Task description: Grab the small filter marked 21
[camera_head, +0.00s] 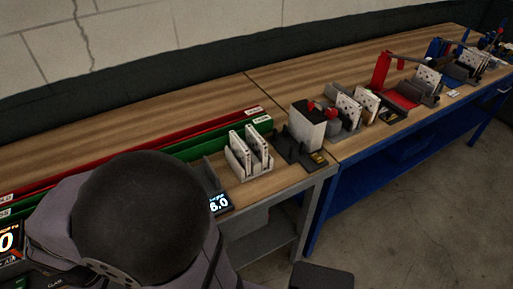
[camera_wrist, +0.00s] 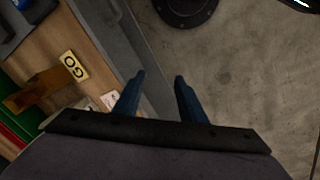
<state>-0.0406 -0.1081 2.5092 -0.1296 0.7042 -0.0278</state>
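Several thin white filters stand upright in holders on the benches in the head view. One pair (camera_head: 249,153) stands in a light holder (camera_head: 236,168) on the nearer bench. More white filters with dark spots (camera_head: 347,109) stand farther right on the blue bench. I cannot read a 21 on any of them, so I cannot tell which is the small filter marked 21. My gripper (camera_wrist: 158,82) is open and empty in the wrist view, its two blue fingers apart over the nearer bench's grey edge and the floor. No filter is clearly visible between or near the fingers.
Red (camera_head: 150,142) and green (camera_head: 215,138) long trays run along the nearer bench. A white-and-black box (camera_head: 307,126) stands right of the filter pair. A red machine (camera_head: 380,72) stands farther right. The wrist view shows a GO tag (camera_wrist: 72,66), a brown block (camera_wrist: 38,92) and bare floor (camera_wrist: 250,80).

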